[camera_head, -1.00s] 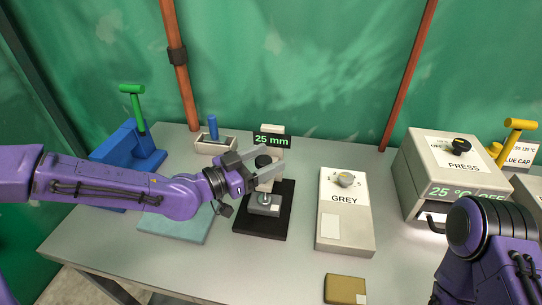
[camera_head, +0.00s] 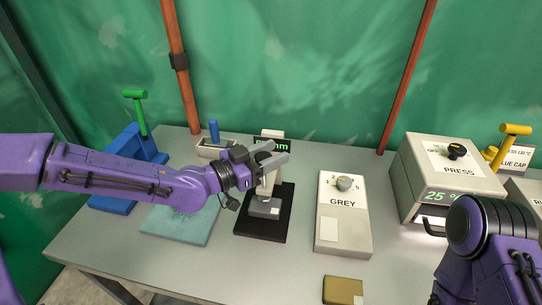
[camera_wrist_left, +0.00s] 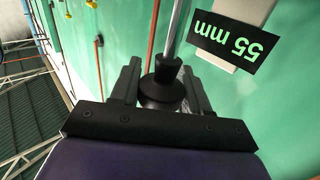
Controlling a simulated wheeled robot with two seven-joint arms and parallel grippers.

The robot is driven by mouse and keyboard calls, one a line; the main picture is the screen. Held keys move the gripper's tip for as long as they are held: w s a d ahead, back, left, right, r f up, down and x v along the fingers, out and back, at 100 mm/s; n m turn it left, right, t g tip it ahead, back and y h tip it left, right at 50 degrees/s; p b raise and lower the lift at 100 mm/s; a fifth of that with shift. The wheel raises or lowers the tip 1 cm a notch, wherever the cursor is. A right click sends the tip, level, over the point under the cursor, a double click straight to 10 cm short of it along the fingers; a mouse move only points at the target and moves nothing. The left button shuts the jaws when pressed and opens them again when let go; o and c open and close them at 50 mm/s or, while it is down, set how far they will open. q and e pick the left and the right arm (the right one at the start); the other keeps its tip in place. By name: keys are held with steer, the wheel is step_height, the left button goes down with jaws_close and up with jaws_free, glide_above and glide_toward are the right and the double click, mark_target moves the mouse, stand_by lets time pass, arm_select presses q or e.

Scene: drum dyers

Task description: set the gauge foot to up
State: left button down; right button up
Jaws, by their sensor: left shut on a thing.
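The gauge stands on a black base (camera_head: 281,215) near the middle of the table, with a grey block (camera_head: 264,208) on it. My left gripper (camera_head: 272,157) is at the top of the gauge, its fingers either side of a black knob. The left wrist view shows this black knob (camera_wrist_left: 163,88) between the fingers, with a metal rod running from it. The gauge display (camera_wrist_left: 239,44) appears to read 55 mm there; in the head view the fingers partly cover it. The foot's contact with the block cannot be made out. My right gripper is not in view.
A grey box marked GREY (camera_head: 343,230) stands right of the gauge, and the press (camera_head: 448,170) farther right. A blue lever stand (camera_head: 126,150) and pale blue mat (camera_head: 180,226) lie left. A tan block (camera_head: 343,290) lies at the front. Table between is clear.

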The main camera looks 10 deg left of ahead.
arm_select(q)
steer(key=shift+w+r, duration=0.1)
steer(key=shift+r, duration=0.15)
steer(key=c, duration=0.6)
jaws_free()
steer(key=shift+r, duration=0.1)
steer(key=shift+c, duration=0.2)
steer(key=shift+a, duration=0.1)
steer(key=shift+s+a, duration=0.2)
steer(key=shift+s, duration=0.05)
steer(key=p+v, duration=0.1)
steer(key=v, duration=0.9)
steer(key=shift+p, duration=0.3)
steer(key=shift+s, duration=0.1)
